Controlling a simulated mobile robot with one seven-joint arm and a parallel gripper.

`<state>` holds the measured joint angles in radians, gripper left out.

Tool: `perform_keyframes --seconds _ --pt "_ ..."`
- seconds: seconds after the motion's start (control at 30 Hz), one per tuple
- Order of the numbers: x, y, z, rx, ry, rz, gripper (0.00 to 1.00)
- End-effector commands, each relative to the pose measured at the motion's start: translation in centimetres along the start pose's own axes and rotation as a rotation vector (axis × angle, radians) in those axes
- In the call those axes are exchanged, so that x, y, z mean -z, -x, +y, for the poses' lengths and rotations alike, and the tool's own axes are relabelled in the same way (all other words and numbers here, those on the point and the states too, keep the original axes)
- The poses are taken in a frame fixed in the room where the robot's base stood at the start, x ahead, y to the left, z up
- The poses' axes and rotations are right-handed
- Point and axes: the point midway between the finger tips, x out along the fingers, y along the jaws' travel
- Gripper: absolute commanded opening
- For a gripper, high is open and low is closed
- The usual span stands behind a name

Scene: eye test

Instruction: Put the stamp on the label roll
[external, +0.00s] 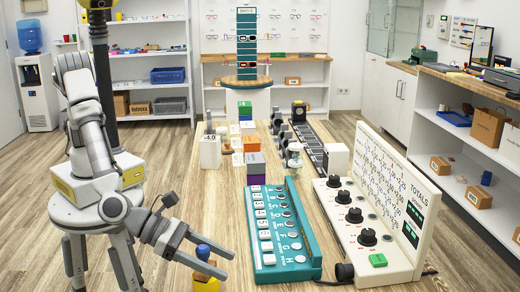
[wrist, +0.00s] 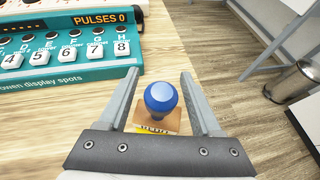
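The stamp has a round blue knob (wrist: 161,96) and a light wooden base (wrist: 150,122) in the wrist view. It stands between the fingers of my gripper (wrist: 158,76), with gaps at both sides. My gripper is open and holds nothing. In the external view, the gripper (external: 231,266) reaches over the stamp's blue knob (external: 203,251) near the front edge. A yellow piece (external: 206,285) shows below the stamp, partly cut off by the frame; I cannot tell its full shape. I cannot clearly make out a label roll.
A teal console (external: 281,236) with numbered keys stands close to the gripper. A cream panel with black knobs (external: 355,215) is right of it. A bin (wrist: 292,85) is on the floor.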

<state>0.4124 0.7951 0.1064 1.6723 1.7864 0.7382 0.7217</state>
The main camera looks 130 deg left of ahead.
Motion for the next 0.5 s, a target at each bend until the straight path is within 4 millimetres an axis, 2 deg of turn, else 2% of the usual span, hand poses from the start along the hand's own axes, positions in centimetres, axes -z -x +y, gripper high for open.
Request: perform_keyframes --seconds 0.37,0.5 --pt "-0.6 0.3 0.0 0.0 0.0 0.0 0.66" --pt "-0.5 2.7 -0.1 0.003 -0.001 0.0 0.66"
